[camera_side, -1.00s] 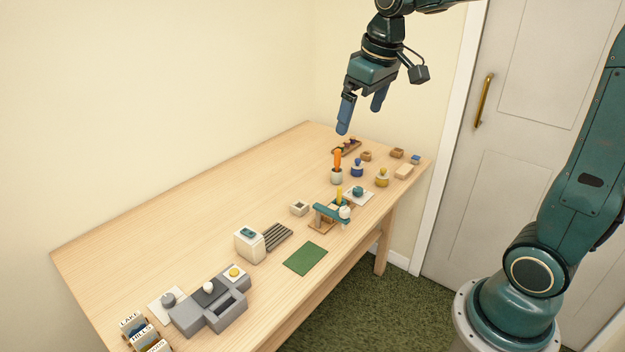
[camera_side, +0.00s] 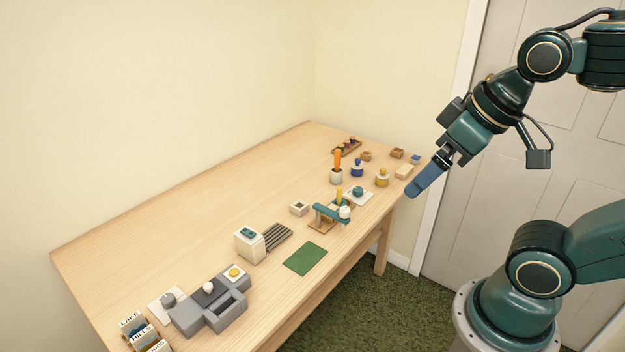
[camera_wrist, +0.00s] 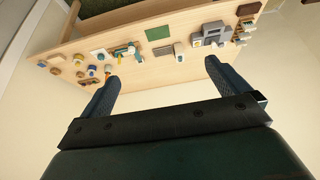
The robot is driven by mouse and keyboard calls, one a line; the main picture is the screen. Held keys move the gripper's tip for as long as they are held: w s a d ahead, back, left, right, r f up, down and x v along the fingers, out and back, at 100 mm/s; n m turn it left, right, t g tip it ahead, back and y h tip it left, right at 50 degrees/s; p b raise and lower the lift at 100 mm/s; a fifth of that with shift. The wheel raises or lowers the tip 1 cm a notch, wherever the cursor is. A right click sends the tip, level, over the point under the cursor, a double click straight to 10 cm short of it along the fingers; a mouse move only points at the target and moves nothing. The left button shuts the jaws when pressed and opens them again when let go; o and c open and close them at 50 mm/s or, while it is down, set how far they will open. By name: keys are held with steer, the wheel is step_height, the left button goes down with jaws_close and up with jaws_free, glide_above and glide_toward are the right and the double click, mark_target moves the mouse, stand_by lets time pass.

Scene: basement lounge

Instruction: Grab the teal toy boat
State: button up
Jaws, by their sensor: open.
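No thing shows clearly as a boat; several small teal pieces stand on the table. One small teal piece (camera_side: 248,231) lies on top of a white box (camera_side: 250,247). A rounded teal piece (camera_side: 358,190) sits on a white tile farther back. A longer teal bar (camera_side: 331,213) tops a small wooden stand. I cannot tell which, if any, is the boat. My gripper (camera_side: 414,192) is open and empty, tilted down, in the air by the table's right edge. In the wrist view its two fingers (camera_wrist: 160,74) stand wide apart with nothing between them.
The wooden table (camera_side: 180,218) is bare along its left and back. A grey machine (camera_side: 212,305) stands near the front, by a green mat (camera_side: 305,258). An orange-topped white cup (camera_side: 337,172) and several small jars and blocks crowd the far right. A door stands behind my arm.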

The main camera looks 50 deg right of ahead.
steer(key=shift+s+f, duration=0.1)
steer(key=shift+s, duration=0.1)
steer(key=c, duration=0.8)
steer(key=shift+c, duration=0.2)
steer(key=shift+w, duration=0.1)
